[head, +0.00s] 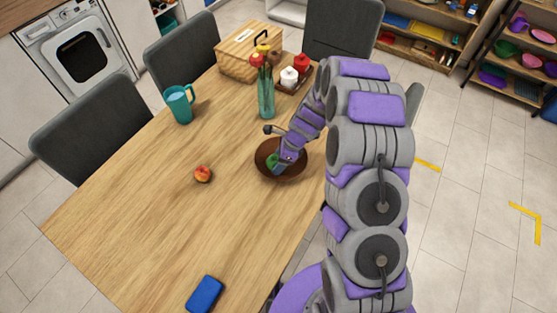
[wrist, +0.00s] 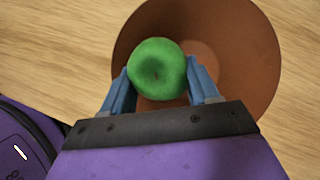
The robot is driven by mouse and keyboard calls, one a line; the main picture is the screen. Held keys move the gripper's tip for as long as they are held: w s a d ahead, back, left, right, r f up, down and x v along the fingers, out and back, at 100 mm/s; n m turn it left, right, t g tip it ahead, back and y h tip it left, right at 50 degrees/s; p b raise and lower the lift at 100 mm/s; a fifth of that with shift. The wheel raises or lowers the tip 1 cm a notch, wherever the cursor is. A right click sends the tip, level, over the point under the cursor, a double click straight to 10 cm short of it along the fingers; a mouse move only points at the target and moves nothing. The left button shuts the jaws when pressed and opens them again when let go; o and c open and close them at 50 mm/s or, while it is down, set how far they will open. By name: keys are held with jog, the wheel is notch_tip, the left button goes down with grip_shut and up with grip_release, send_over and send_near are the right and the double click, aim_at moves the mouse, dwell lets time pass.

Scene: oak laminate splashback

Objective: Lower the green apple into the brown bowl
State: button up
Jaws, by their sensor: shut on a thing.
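The green apple (wrist: 157,70) is between the two blue fingers of my gripper (wrist: 160,85), which is shut on it. In the head view the apple (head: 272,160) shows as a small green patch, partly covered by my gripper (head: 279,164). The brown bowl (wrist: 245,50) lies behind the apple in the wrist view, and the apple overlaps its left part. In the head view the apple appears within the outline of the bowl (head: 296,172). I cannot tell whether the apple touches the bowl.
A red-yellow apple (head: 203,174) lies on the wooden table (head: 150,200) left of the bowl. A glass vase (head: 266,100), a teal pitcher (head: 180,104), a wooden box (head: 240,65) and jars (head: 289,77) stand further back. A blue block (head: 205,294) lies near the front edge.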

jog(key=shift+f, duration=0.4)
dwell(0.3)
jog(key=o, duration=1.2)
jog(key=p+v, duration=0.3)
jog(key=v, duration=1.4)
jog(key=shift+w+r+p, duration=0.1)
jog(key=shift+r+p, duration=0.1)
jog(key=shift+p, duration=0.15)
